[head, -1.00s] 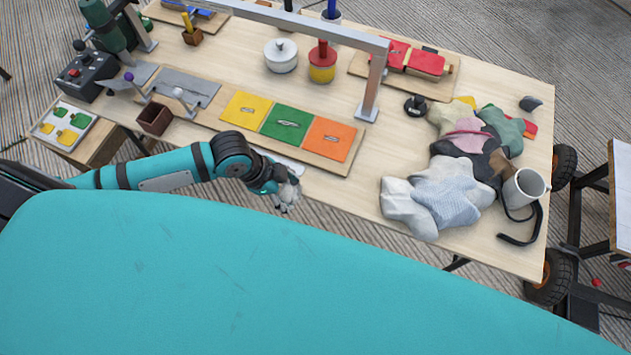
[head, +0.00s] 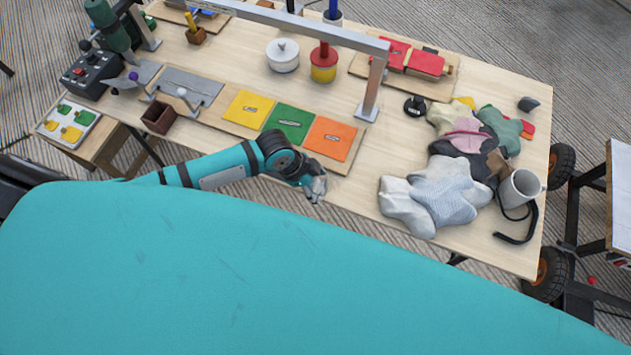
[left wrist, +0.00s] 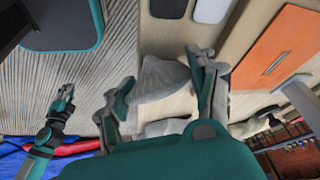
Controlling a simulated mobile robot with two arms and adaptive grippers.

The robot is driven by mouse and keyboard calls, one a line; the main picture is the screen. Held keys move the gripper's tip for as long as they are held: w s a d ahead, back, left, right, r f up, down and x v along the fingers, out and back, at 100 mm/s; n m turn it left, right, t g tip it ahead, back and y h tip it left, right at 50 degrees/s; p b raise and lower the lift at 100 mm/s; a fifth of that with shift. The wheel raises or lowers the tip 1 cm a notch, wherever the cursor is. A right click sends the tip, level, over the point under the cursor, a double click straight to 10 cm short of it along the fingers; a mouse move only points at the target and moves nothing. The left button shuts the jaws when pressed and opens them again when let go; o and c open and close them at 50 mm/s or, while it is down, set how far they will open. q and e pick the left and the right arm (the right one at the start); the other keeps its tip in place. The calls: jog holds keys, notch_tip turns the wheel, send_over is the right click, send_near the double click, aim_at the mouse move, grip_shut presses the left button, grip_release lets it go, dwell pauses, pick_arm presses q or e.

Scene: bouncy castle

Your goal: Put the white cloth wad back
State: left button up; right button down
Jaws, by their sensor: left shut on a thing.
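My left gripper (head: 316,187) is over the table's front edge, just below the orange panel and left of the cloth pile. In the left wrist view my left gripper (left wrist: 165,78) has its fingers on either side of a pale grey-white cloth wad (left wrist: 160,80) and is shut on it. In the head view the wad is mostly hidden by the gripper. White and pale grey cloths (head: 410,205) lie at the near end of a mixed cloth pile. My right gripper (left wrist: 64,98) shows small in the left wrist view; its jaw state is unclear.
A white mug (head: 520,188) with a black strap stands right of the pile. A board with yellow, green and orange panels (head: 328,138) lies behind my left gripper. A metal frame post (head: 371,90) stands behind. Bare tabletop (head: 355,185) lies between gripper and pile.

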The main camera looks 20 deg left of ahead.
pick_arm(q)
jog(key=o, duration=1.1)
jog(key=shift+r, duration=0.1)
jog(key=v, duration=1.2)
jog(key=shift+a, duration=0.1)
